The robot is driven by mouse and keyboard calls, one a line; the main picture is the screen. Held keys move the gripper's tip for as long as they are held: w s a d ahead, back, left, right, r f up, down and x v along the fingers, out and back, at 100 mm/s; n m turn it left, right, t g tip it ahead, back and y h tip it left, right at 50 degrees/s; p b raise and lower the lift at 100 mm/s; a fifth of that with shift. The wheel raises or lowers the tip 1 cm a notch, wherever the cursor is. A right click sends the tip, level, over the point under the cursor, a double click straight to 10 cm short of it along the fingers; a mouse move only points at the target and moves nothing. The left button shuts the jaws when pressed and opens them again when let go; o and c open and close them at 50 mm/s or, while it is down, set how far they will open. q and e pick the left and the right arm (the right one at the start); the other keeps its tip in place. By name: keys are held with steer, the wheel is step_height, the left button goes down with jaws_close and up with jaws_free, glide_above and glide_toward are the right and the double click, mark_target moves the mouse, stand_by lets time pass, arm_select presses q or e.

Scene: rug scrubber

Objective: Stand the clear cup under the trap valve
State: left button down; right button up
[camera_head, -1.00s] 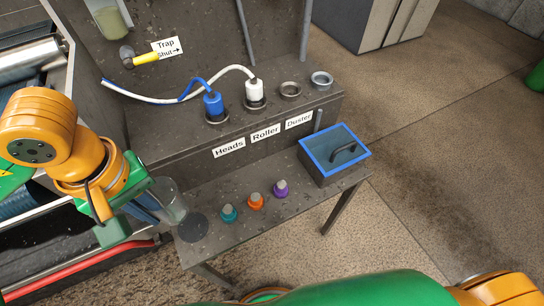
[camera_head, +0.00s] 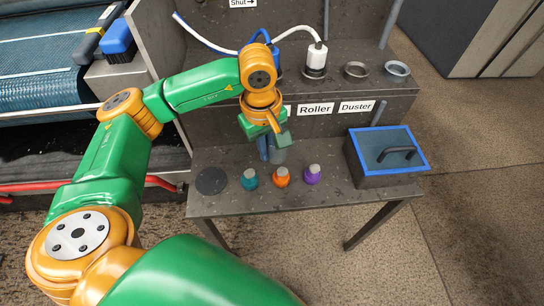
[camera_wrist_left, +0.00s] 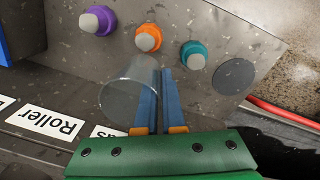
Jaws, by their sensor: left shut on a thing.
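The clear cup (camera_head: 278,155) is at my left gripper (camera_head: 266,155), over the bench behind the orange and purple knobs. In the left wrist view the cup (camera_wrist_left: 124,98) shows as a see-through cylinder beside the blue fingers (camera_wrist_left: 160,80), which are close together. The left gripper is shut on the cup, apparently by its wall. Whether the cup touches the bench is hard to tell. The trap valve is outside the head view; only the bottom of its label, "Shut" (camera_head: 243,3), shows at the top edge. My right gripper is not in view.
Teal (camera_head: 249,179), orange (camera_head: 281,177) and purple (camera_head: 312,174) knobs stand along the lower shelf (camera_head: 330,203), right of a dark disc (camera_head: 212,181). A blue-rimmed box (camera_head: 385,157) stands at the right. White (camera_head: 316,60) and blue hose plugs sit on the upper ledge, beside empty sockets.

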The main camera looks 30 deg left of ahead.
mark_target(270, 166)
arm_select(q)
steer(key=shift+w+a+f, duration=0.15)
steer(key=shift+w+f, duration=0.6)
steer(key=shift+f, duration=0.25)
steer(key=shift+w+f, duration=0.15)
steer(key=shift+f, duration=0.8)
steer(key=shift+w+f, duration=0.15)
steer(key=shift+f, duration=0.75)
steer(key=shift+f+b, duration=0.2)
steer(key=shift+b, duration=0.1)
steer(key=c, duration=1)
jaws_free()
steer(key=shift+r, duration=0.15)
